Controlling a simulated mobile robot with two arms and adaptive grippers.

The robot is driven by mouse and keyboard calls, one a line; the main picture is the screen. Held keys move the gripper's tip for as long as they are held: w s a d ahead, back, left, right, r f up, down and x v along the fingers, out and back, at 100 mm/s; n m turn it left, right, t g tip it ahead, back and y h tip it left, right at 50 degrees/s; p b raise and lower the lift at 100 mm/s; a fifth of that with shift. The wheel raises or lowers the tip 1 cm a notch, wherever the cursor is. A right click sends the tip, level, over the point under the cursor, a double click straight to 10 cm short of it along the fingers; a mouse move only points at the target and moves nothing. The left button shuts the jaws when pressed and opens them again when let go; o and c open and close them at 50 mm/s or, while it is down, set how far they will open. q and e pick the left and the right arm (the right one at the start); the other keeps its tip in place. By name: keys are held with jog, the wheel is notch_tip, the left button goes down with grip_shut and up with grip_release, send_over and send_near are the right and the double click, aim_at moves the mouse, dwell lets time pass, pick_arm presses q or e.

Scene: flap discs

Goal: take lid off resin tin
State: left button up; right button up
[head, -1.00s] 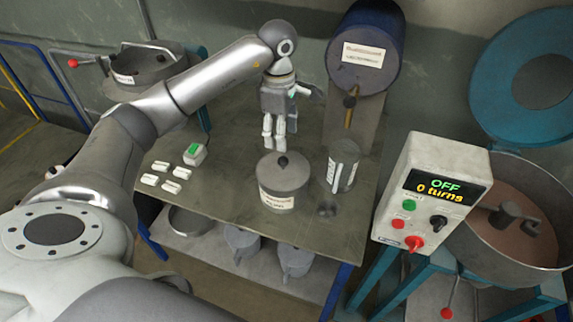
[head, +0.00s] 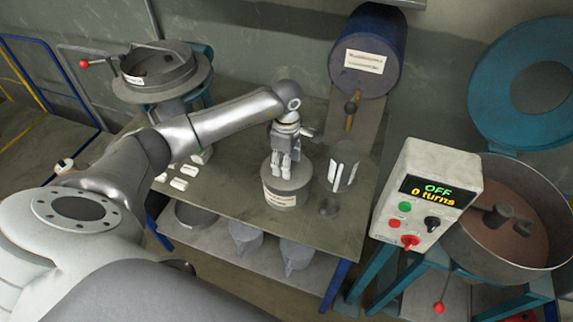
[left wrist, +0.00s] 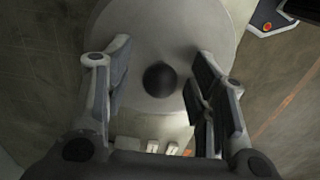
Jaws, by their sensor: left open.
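The resin tin (head: 279,195) is a squat grey cylinder with a pale label, upright on the table. Its round grey lid (head: 302,180) is on it. In the left wrist view the lid (left wrist: 163,35) fills the upper middle, and its dark round knob (left wrist: 160,79) sits between my open fingers. My left gripper (head: 285,172) points down just over the lid; it also shows in the left wrist view (left wrist: 158,95), with a gap on both sides of the knob. In the head view the gripper hides the knob. My right gripper is not in view.
A labelled grey can (head: 342,167) stands close right of the tin. Small white blocks (head: 179,184) lie to the left. A blue drum (head: 368,50) is behind. Bare table (head: 235,205) lies left of the tin.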

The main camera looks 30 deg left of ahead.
pick_arm(q)
jog(key=shift+f, duration=0.1)
jog(key=shift+c, duration=0.3)
jog(key=c, duration=1)
grip_shut()
